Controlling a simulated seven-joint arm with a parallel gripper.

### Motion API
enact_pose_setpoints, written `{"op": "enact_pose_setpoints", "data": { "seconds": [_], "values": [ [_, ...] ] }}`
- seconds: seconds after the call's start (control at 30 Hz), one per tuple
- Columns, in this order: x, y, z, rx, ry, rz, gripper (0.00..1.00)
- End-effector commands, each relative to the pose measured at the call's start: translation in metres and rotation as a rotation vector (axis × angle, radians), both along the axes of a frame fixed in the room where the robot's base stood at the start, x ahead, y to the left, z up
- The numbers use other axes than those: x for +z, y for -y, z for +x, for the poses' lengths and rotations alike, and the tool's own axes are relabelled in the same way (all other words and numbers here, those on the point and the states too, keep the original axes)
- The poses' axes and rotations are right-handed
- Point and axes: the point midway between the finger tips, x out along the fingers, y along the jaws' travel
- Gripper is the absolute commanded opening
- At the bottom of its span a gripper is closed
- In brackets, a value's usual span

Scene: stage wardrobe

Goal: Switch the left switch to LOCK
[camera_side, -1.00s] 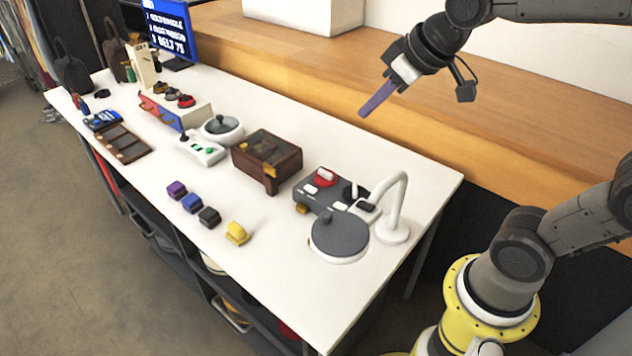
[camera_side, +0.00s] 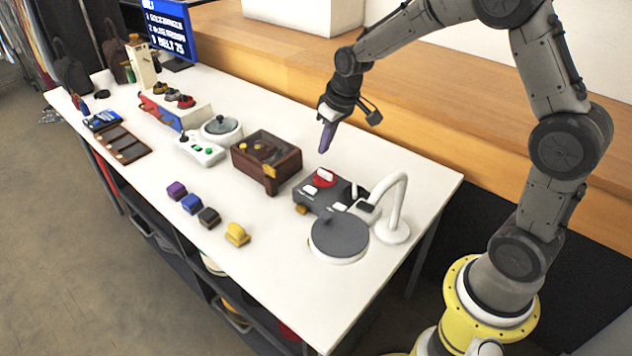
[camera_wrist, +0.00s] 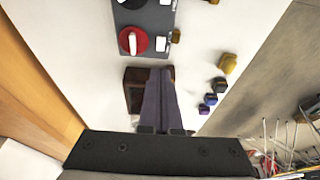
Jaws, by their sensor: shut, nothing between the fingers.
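A dark grey control box (camera_side: 335,205) stands on the white table. It has a red round knob with a white bar (camera_side: 324,176) and small white switches (camera_side: 310,190). In the wrist view, the box (camera_wrist: 146,14) is at the top, with the red knob (camera_wrist: 132,41) and a white switch (camera_wrist: 161,44) beside it. I cannot read any labels or tell which switch is the left one. My gripper (camera_side: 323,150), with purple-grey fingers, is shut and empty above and behind the box, not touching it.
A brown wooden case (camera_side: 266,160) stands left of the box. A white lamp (camera_side: 393,208) and a round grey-topped disc (camera_side: 340,236) stand close on its right. Several small coloured blocks (camera_side: 208,216) lie at the front edge. A wooden ledge (camera_side: 420,100) runs behind the table.

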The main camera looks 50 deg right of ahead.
Motion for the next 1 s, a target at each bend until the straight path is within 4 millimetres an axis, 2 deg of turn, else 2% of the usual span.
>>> {"op": "enact_pose_setpoints", "data": {
  "seconds": [0.17, 0.3, 1.0],
  "values": [
    [-0.001, 0.000, 0.000, 0.001, 0.000, 0.000, 0.00],
    [-0.010, 0.000, 0.003, 0.001, -0.002, 0.001, 0.00],
    [-0.002, -0.001, 0.018, 0.002, 0.001, -0.001, 0.00]
  ]
}}
